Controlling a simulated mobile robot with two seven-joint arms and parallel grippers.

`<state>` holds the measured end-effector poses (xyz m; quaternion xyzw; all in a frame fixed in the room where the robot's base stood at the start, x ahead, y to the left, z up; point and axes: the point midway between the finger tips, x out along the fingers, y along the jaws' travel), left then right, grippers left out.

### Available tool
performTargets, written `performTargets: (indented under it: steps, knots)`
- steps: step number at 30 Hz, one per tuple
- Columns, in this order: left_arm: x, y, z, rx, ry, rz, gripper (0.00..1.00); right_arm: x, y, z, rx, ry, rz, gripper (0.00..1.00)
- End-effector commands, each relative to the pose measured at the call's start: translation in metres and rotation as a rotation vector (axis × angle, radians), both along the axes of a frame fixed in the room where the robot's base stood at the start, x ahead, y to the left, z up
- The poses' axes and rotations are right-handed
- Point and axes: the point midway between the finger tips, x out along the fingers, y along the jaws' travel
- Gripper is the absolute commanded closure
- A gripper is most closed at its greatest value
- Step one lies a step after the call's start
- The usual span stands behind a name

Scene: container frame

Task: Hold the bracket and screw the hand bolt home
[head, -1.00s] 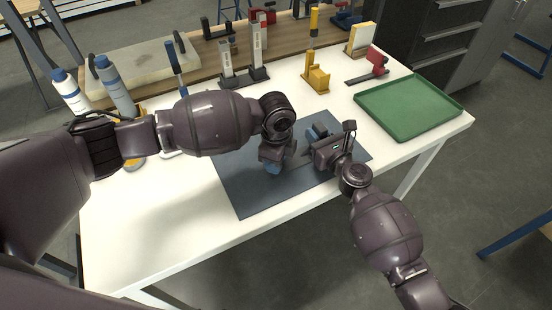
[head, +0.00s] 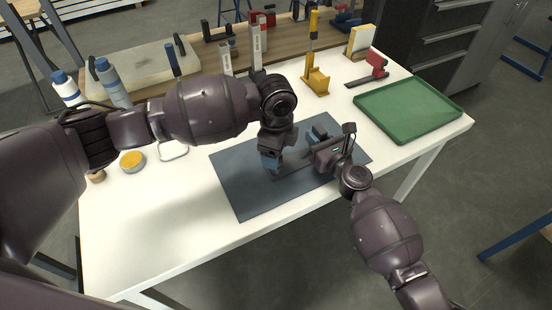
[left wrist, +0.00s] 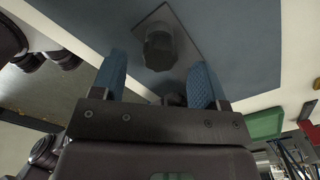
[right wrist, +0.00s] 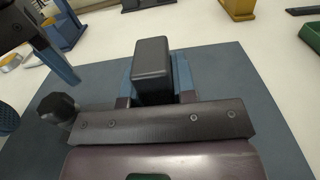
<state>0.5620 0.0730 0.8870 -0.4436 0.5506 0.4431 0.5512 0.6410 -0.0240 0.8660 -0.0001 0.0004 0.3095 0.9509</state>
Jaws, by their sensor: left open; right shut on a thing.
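The hand bolt's dark knob (left wrist: 158,48) stands on the bracket's flat grey plate (left wrist: 178,18) in the left wrist view. The knob also shows left of my right gripper in the right wrist view (right wrist: 57,108). My left gripper (head: 270,162) is open, its blue fingers apart around the knob's line; whether they touch it I cannot tell. My right gripper (head: 320,138) is shut on the bracket's dark upright block (right wrist: 153,68), one blue finger on each side. The bolt's shank and hole are hidden.
The bracket is on a dark blue-grey mat (head: 240,190) on the white table (head: 150,235). A green tray (head: 408,108) lies to the right. A yellow clamp (head: 317,80) and red tool (head: 375,65) stand behind. The front left of the table is clear.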

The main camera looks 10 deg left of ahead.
Motion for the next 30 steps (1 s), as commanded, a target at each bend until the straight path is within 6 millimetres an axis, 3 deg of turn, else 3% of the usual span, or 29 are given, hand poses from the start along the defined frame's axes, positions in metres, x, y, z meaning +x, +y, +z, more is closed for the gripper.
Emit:
performTargets:
  steps: [3, 10, 16, 25, 26, 30]
  knots:
    - [0.000, 0.000, 0.025, -0.001, -0.002, -0.001, 0.33, 0.000, 0.000, 0.000, 0.000, 0.000, 0.000, 1.00]
    - [0.000, 0.000, 0.059, 0.000, -0.001, -0.001, 0.33, 0.000, 0.000, 0.000, 0.000, 0.000, 0.000, 1.00]
    - [0.000, 0.000, 0.071, -0.001, 0.001, 0.000, 0.33, 0.000, 0.000, 0.000, 0.000, 0.000, 0.000, 1.00]
    - [0.000, 0.000, 0.072, 0.000, 0.001, 0.000, 0.33, 0.000, 0.000, 0.000, 0.000, 0.000, 0.000, 1.00]
    - [0.000, 0.000, 0.072, 0.000, 0.001, 0.000, 0.33, 0.000, 0.000, 0.000, 0.000, 0.000, 0.000, 0.70]
    - [0.000, 0.000, 0.072, 0.000, 0.001, 0.000, 0.33, 0.000, 0.000, 0.000, 0.000, 0.000, 0.000, 0.49]
